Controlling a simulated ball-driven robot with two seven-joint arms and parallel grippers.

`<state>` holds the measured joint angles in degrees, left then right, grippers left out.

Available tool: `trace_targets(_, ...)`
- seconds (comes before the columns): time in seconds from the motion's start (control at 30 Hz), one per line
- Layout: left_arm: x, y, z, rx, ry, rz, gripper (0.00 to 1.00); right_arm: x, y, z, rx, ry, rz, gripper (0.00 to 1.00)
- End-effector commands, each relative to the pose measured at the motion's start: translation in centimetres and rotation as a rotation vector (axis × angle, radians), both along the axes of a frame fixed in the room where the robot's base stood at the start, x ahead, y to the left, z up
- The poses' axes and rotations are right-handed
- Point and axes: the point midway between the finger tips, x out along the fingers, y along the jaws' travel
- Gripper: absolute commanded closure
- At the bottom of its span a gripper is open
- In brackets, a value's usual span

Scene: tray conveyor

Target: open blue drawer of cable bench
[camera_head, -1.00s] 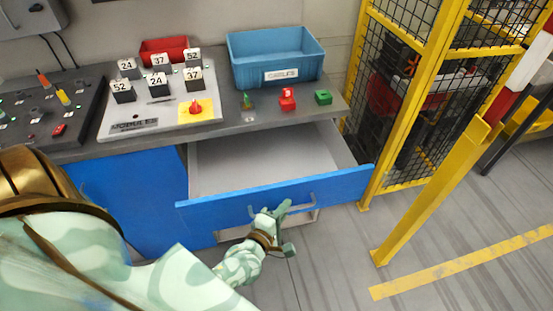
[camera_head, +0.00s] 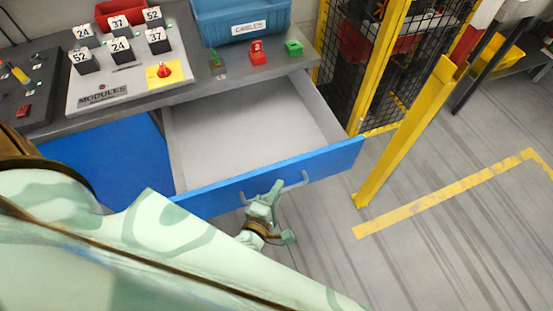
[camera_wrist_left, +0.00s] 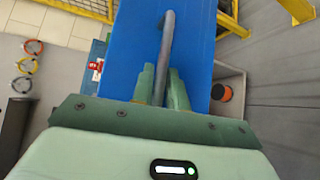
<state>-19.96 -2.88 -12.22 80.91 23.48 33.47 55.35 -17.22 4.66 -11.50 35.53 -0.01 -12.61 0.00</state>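The blue drawer (camera_head: 335,153) of the cable bench stands well open, its grey interior empty where I see it. Its front carries a grey bar handle (camera_head: 297,185). My left gripper (camera_head: 268,203) is at the handle, in front of the drawer face. In the left wrist view, the gripper's two green fingers (camera_wrist_left: 162,88) stand close on either side of the handle bar (camera_wrist_left: 166,45), shut on it. The blue drawer front (camera_wrist_left: 195,40) fills the middle of that view. My right gripper is not in view.
On the bench top stand a blue bin (camera_head: 240,22), a red block (camera_head: 258,53), a green block (camera_head: 293,47) and a module board (camera_head: 120,88). A yellow post (camera_head: 405,135) and fence stand to the right. Floor in front of the drawer is clear.

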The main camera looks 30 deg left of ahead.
Motion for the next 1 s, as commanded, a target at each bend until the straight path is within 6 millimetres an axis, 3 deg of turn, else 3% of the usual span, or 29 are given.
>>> trace_targets(0.43, 0.0, 0.0, 0.0, -0.001, -0.001, 0.0, 0.8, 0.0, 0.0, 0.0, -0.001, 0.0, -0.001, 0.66)
trace_targets(0.57, -0.9, 0.0, 0.1, 0.0, 0.001, 0.0, 0.8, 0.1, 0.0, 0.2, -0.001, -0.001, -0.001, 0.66)
trace_targets(0.67, -2.6, -0.1, 0.5, -0.001, 0.002, 0.0, 0.8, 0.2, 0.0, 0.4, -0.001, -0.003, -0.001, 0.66)
trace_targets(1.0, -11.7, -0.8, 1.7, 0.0, 0.004, -0.001, 0.8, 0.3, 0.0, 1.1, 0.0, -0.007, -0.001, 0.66)
